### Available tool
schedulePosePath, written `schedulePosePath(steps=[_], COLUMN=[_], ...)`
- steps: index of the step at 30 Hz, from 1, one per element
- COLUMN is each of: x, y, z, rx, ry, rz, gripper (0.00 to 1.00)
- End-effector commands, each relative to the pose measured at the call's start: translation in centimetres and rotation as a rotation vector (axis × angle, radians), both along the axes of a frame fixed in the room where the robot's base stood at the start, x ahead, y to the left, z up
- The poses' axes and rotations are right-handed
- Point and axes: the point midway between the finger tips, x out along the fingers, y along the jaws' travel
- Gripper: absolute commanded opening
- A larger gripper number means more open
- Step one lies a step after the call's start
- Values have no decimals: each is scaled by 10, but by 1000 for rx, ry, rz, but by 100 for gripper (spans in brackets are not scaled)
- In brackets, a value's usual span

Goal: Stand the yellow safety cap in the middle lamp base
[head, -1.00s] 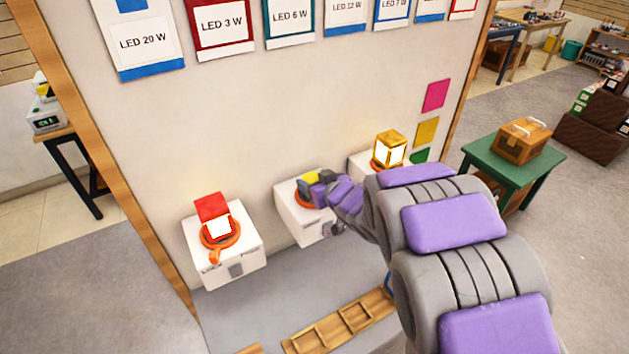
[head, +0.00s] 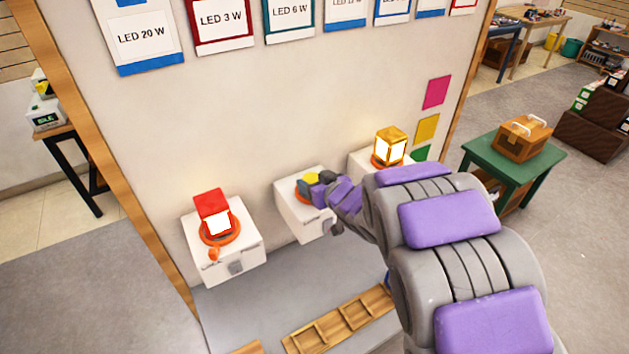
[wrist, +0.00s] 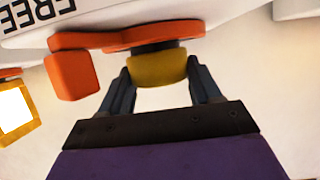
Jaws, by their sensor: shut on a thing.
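The yellow safety cap (head: 311,178) is between the fingers of my gripper (head: 315,184), which is shut on it. It is at the orange ring of the middle lamp base (head: 298,214), a white box on the wall. In the wrist view the cap (wrist: 158,70) shows between my two dark fingers (wrist: 160,82), right against the orange ring (wrist: 155,35) of the base. An orange block (wrist: 73,75) hangs beside the ring. I cannot tell how deep the cap sits in the ring.
The left base (head: 232,255) carries a lit red cap (head: 211,203). The right base (head: 362,162) carries a lit yellow-framed lamp (head: 390,145). A wooden rack (head: 340,322) lies below. A green table (head: 515,165) with a wooden box stands at the right.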

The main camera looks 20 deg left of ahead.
Motion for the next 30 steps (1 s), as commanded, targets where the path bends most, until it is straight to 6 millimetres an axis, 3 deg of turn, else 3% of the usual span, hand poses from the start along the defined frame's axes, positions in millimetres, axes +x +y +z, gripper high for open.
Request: schedulePosePath(steps=[1, 2, 11, 22, 30], x=[0, 0, 0, -3, -28], y=[0, 0, 0, -4, -34], z=[-1, -1, -1, 2, 19], rx=[0, 0, 0, -1, -1], ry=[0, 0, 0, 1, 1], rz=[0, 0, 0, 0, -4], gripper=[29, 64, 92, 93, 93])
